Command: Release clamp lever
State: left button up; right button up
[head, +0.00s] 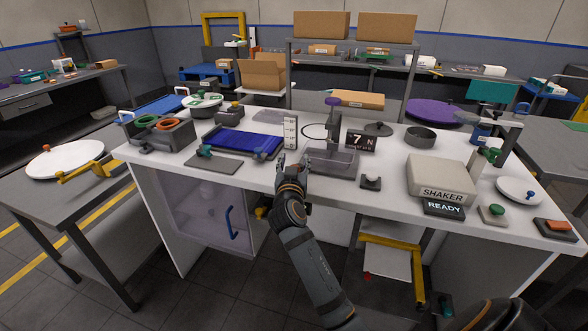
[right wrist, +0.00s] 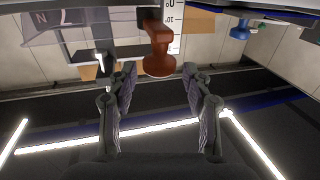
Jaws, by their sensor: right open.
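My right gripper (head: 290,170) is at the front edge of the white table, just in front of the upright scale strip. In the right wrist view, which looks upside down, its two fingers (right wrist: 160,85) are spread apart with nothing between them. A red-brown knobbed lever (right wrist: 159,62) shows just beyond the fingertips, near the scale; I see no contact. In the head view my gripper seems to hide it. Which handle is the clamp lever is not marked.
Right of my gripper are a clear fixture (head: 333,160), a display reading 7 N (head: 361,141) and a small grey block (head: 371,182). The shaker box (head: 440,175) is farther right. A cabinet with a blue handle (head: 229,222) is below the table at left.

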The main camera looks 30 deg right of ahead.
notch_tip(320, 180, up, 8)
jog(key=shift+f, duration=0.2)
dwell(0.4)
